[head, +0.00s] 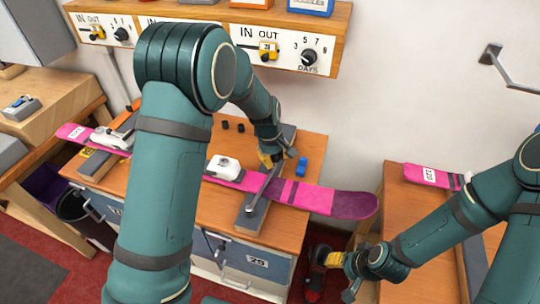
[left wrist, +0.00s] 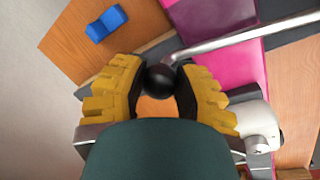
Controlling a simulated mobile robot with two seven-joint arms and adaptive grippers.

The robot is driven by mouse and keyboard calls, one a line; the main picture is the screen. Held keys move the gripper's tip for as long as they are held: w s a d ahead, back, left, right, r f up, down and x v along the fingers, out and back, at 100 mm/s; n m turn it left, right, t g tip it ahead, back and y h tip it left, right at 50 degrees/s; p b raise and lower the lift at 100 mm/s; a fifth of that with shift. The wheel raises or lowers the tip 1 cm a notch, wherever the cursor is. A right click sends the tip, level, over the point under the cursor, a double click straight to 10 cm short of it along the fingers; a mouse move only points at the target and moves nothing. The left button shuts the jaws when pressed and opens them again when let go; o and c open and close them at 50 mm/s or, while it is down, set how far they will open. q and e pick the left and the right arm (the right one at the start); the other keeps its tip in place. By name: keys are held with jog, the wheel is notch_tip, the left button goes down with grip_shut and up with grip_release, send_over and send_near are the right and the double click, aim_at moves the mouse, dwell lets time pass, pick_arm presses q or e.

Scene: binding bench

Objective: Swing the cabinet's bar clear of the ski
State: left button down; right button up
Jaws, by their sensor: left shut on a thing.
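The pink ski (head: 318,198) lies across the wooden top of the cabinet (head: 228,266), with a white binding (head: 222,167) on it. It also shows in the left wrist view (left wrist: 235,75). A thin metal bar (left wrist: 245,37) crosses over the ski and ends in a black ball knob (left wrist: 160,78). My left gripper (head: 268,160) is at the ski's far side, shut on that knob between its yellow fingers. In the head view the knob is hidden by the gripper. My right gripper (head: 343,274) is low at the right, its yellow fingers apart, off the cabinet.
A blue block (head: 302,164) lies on the cabinet top behind the ski. A dark grey support (head: 252,214) sits at the front edge under the ski. A red and black boot-like thing (head: 318,262) is by my right gripper. A shelf with dials (head: 290,54) hangs above.

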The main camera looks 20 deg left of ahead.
pick_arm(q)
jog(key=d+m, duration=0.1)
jog(key=d, duration=0.1)
jog(key=s+d+m, duration=0.1)
jog(key=d+m, duration=0.1)
jog(key=s+d+m, duration=0.1)
jog(key=d, duration=0.1)
jog(key=shift+s+m+g, duration=0.2)
jog(key=shift+m+g, duration=0.1)
jog(key=shift+g, duration=0.1)
jog(key=s+d+m, duration=0.1)
jog(key=d, duration=0.1)
jog(key=s+d+m, duration=0.2)
jog(key=shift+s+d+m+g+h+b, duration=0.1)
jog(key=shift+s+m+g+h+b, duration=0.2)
jog(key=shift+b, duration=0.05)
jog(key=s+d+m+g+b, duration=0.1)
jog(key=s+d+m, duration=0.2)
jog(key=s+m, duration=0.5)
jog(key=shift+s+d+g, duration=0.3)
jog(key=shift+s+d, duration=0.05)
jog(key=shift+s, duration=1.4)
jog(key=shift+s+m, duration=0.1)
jog(key=shift+m, duration=0.2)
jog(key=c, duration=0.6)
grip_release()
